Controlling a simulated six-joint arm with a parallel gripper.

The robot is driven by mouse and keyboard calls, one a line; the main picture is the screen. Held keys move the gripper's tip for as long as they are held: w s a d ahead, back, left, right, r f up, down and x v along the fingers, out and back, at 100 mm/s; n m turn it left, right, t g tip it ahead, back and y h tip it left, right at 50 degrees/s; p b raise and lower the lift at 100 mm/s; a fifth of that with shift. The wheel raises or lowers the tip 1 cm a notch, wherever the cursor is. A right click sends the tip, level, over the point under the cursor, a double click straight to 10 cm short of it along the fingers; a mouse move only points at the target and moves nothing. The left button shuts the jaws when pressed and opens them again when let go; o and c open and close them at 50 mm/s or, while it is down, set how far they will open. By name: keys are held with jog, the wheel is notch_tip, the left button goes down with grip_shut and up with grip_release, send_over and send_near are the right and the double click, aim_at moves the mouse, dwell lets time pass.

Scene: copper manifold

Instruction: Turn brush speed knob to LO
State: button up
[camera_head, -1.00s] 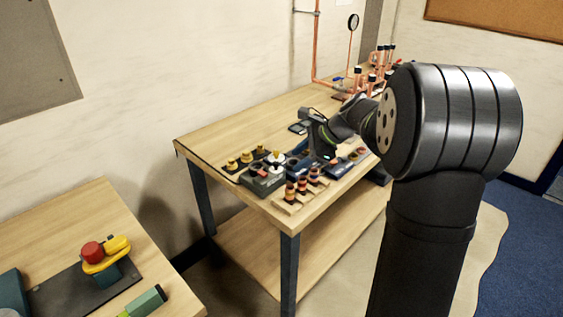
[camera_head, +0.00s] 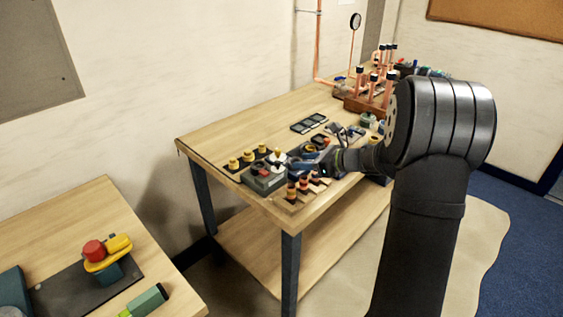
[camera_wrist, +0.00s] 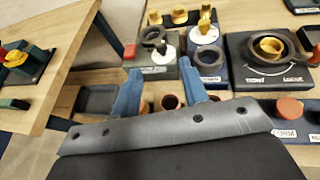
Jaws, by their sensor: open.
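My gripper (camera_wrist: 157,80) is open and empty, its two blue fingers spread at the near side of a grey box (camera_wrist: 150,70). The box carries a white post with a black ring and a red button at its left. Right of it is a blue-grey unit (camera_wrist: 210,66) with a ring and yellow post. Further right, a dark panel (camera_wrist: 245,75) has a yellow knob (camera_wrist: 270,45) inside a dark ring, with an arc and two small labels. I cannot read which is the brush speed knob. In the head view my gripper (camera_head: 306,167) is low over the table's front part, beside the grey box (camera_head: 264,178).
Copper-coloured round parts (camera_wrist: 171,102) stand close below the fingers. Yellow-topped pegs (camera_head: 247,156) are behind the grey box. A copper pipe rack (camera_head: 372,92) stands at the table's far end. The table's back left (camera_head: 240,128) is clear. Another bench (camera_head: 60,228) is at left.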

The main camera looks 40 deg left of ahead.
aim_at(278, 161)
jog(key=x, duration=0.9)
jog(key=shift+a+f, duration=0.15)
jog(key=shift+a, duration=0.05)
grip_shut()
